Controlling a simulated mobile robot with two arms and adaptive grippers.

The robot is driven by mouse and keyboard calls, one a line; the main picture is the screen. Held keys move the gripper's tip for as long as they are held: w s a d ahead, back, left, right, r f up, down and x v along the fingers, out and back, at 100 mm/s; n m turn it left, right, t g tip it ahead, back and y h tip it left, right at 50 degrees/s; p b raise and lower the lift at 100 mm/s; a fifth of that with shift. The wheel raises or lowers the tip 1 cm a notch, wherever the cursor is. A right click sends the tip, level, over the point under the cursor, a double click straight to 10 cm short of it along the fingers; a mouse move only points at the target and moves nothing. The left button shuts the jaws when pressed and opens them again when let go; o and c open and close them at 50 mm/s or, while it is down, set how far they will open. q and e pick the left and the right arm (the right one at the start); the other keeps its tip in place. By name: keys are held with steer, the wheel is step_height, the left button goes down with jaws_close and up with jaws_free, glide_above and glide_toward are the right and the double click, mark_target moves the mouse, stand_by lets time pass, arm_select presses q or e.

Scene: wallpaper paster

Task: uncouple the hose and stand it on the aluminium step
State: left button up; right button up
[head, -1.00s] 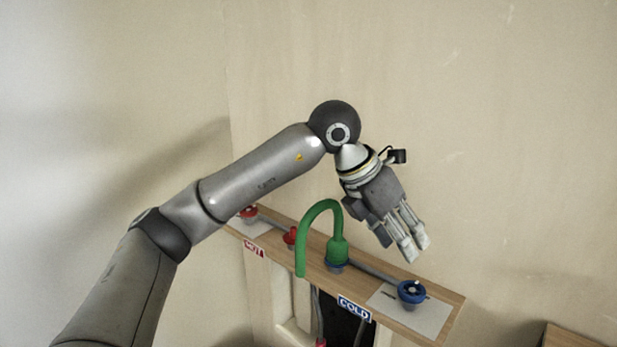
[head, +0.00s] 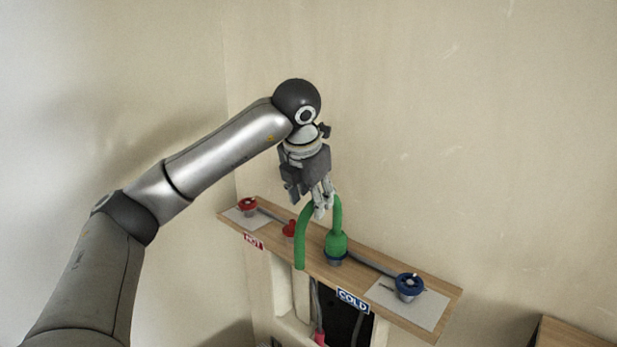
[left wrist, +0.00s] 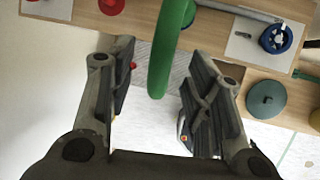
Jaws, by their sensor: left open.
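The green hose (head: 300,240) arches up from a coupling with a blue collar on the wooden shelf, and its free end hangs at the shelf's front edge. My left gripper (head: 321,208) points down at the top of the hose arch. In the left wrist view my open left gripper (left wrist: 155,95) has its two fingers apart, with the hose (left wrist: 168,50) reaching between them. I cannot tell whether either finger touches it. The fingers hide the top of the arch in the head view. The aluminium step is not clearly identifiable. My right gripper is not in view.
The wooden shelf (head: 385,303) carries a red valve (head: 248,205), a smaller red fitting (head: 289,229) and a blue valve (head: 409,286), with HOT and COLD labels in front. A plain wall stands behind. A round green disc (left wrist: 267,98) shows in the left wrist view.

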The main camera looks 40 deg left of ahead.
mark_target(312, 202)
arm_select(q)
steer(key=shift+p+x, duration=0.3)
steer(key=shift+x, duration=1.4)
jaws_close()
